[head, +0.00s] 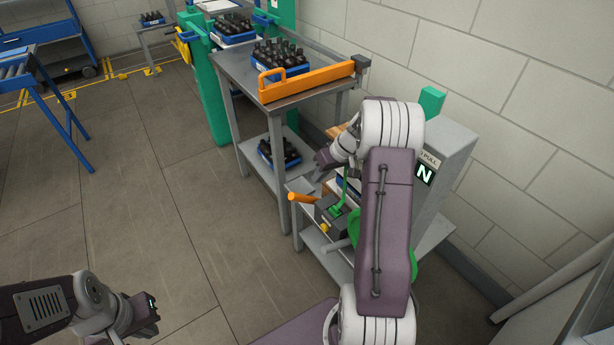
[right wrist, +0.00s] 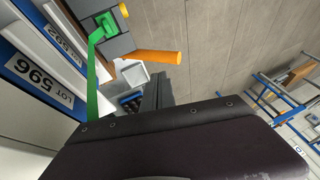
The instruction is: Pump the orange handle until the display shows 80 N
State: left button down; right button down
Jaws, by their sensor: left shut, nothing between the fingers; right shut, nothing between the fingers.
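The orange handle (head: 303,197) sticks out to the left from a dark grey pump body (head: 330,212) on a low stand. In the right wrist view the handle (right wrist: 152,57) lies beyond my fingertips. My right gripper (head: 322,160) is shut and empty, above and behind the handle, apart from it as far as I can tell. Its shut fingers also show in the right wrist view (right wrist: 157,88). The display (head: 424,174) shows only an "N"; my right arm covers the number. My left gripper (head: 150,315) is shut and empty over the floor at the lower left.
A green lever part (head: 339,198) stands on the pump.

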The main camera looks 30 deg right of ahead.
jog(key=shift+d, duration=0.2)
jog(key=shift+f, duration=0.1)
jog(key=b, duration=0.1)
send_over(307, 200)
notch_tip(307, 200, down, 9)
jog(key=shift+s+a, duration=0.15)
jog(key=shift+s, duration=0.05)
